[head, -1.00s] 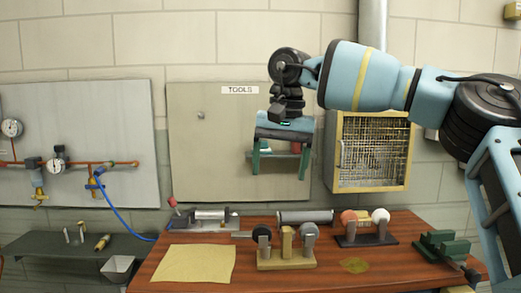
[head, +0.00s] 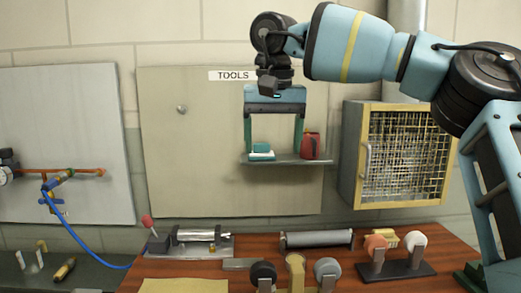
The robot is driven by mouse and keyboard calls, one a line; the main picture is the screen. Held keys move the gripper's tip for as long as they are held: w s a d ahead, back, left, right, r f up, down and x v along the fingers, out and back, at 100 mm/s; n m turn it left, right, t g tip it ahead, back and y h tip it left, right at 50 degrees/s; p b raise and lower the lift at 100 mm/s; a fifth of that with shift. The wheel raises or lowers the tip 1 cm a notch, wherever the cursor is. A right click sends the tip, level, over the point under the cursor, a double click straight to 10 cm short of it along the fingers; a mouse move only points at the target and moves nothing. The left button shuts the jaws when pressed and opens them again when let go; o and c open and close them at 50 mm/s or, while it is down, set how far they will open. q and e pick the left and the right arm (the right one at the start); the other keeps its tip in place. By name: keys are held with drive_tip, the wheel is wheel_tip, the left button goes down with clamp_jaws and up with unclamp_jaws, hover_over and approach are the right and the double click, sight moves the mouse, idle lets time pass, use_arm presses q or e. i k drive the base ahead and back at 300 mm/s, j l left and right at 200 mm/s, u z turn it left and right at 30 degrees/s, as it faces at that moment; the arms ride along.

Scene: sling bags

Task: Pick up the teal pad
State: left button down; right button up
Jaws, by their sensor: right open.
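The teal pad (head: 261,148) sits on the left part of a small grey shelf (head: 285,161) fixed to the tool board, with a white layer under it. My right gripper (head: 272,150) hangs from above with its two teal fingers spread wide and pointing down. In the picture the pad lies between the fingers, close to the left one. The gripper is open and empty. I cannot tell how far the fingertips are in front of the shelf. My left gripper is not in view.
A red can-like item (head: 310,146) stands on the shelf's right end, by the right finger. A yellow-framed mesh cabinet (head: 405,155) is right of the board. Below, a wooden bench (head: 210,254) holds rollers and fixtures. A blue hose (head: 75,235) hangs at left.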

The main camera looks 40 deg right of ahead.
sight(262, 151)
drive_tip(key=i+l, duration=0.75)
drive_tip(key=l, duration=0.2)
